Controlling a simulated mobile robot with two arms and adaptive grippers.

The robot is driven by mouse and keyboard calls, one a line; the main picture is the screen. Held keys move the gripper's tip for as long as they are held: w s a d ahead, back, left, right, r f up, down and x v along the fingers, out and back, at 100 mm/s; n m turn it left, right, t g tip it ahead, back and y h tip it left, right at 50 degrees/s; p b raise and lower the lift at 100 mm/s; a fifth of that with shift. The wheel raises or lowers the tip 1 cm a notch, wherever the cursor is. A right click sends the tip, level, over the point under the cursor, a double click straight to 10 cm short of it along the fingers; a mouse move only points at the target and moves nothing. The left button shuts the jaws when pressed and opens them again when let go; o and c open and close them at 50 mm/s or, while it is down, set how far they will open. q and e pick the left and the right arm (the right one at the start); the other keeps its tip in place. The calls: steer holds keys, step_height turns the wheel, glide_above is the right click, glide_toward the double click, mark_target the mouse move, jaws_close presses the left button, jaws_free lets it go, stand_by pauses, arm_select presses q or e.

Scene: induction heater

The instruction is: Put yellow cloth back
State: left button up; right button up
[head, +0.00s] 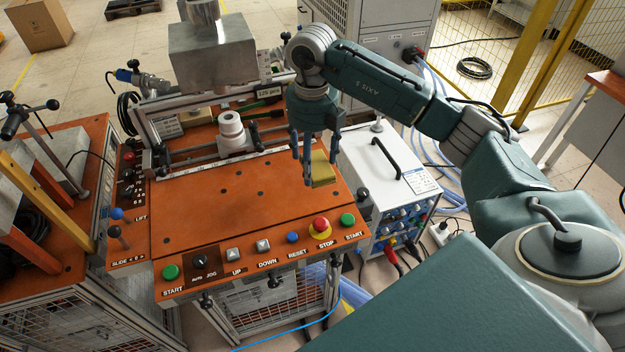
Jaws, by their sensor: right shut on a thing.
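The yellow cloth (323,172) is at the right end of the orange worktop (215,215) of the induction heater. My right gripper (318,168) reaches down over it from above, with its dark fingers around the cloth. The gripper is shut on the cloth, and the fingers partly cover it. I cannot tell whether the cloth still touches the worktop. My left gripper is not in view.
A row of buttons with a red stop knob (320,225) lines the worktop's front edge. A white ceramic part (231,128) stands behind on rails. A white power unit (385,165) with a black handle is at the right. The worktop's middle is clear.

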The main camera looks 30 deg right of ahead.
mark_target(313, 165)
step_height(313, 165, down, 3)
steer(key=shift+s+f+p, duration=0.1)
steer(key=shift+p, duration=0.2)
steer(key=shift+f, duration=0.6)
step_height(313, 165, down, 4)
steer(key=shift+r+p, duration=0.25)
steer(key=shift+p, duration=0.4)
steer(key=shift+f, duration=0.25)
steer(key=o, duration=1)
